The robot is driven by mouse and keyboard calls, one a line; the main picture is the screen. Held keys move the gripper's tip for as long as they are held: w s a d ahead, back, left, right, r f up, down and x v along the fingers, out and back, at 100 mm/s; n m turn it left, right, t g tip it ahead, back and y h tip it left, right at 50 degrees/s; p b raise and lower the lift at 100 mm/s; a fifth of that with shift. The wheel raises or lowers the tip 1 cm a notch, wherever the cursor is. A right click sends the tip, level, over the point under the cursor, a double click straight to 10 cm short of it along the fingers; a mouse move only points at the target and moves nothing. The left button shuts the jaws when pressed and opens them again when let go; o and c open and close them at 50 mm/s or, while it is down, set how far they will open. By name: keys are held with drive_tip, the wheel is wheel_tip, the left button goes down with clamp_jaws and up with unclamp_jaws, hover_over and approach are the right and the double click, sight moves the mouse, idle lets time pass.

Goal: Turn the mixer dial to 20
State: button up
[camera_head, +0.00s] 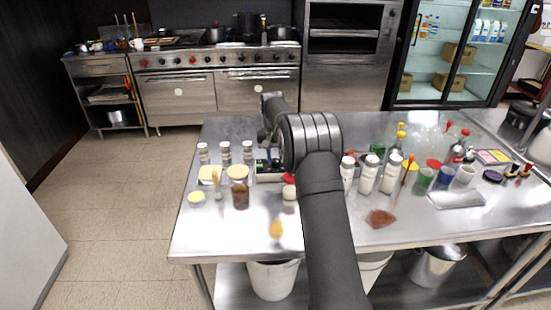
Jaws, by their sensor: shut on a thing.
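The mixer (268,178) is a small, pale, low unit with a dark top, standing on the steel table left of my arm. My gripper (266,157) points down over its top and is shut on what appears to be the dial. The dial is hidden by the gripper and wrist, and its mark and numbers cannot be read from here. My forearm covers the mixer's right side.

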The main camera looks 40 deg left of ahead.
drive_tip(key=m, duration=0.4)
drive_tip(key=shift+r+m, duration=0.1)
drive_tip(key=shift+m, duration=0.2)
drive_tip(key=m, duration=0.4)
drive_tip(key=shift+w+m, duration=0.1)
drive_tip(key=shift+m, duration=0.2)
drive_tip(key=m, duration=0.4)
drive_tip(key=shift+m+g, duration=0.3)
drive_tip(key=shift+m, duration=2.1)
drive_tip(key=o, duration=1)
wheel_tip(320, 180, up, 17)
drive_tip(key=shift+w+a+r, duration=0.15)
drive_tip(key=shift+w+a, duration=0.1)
drive_tip(key=shift+w, duration=0.05)
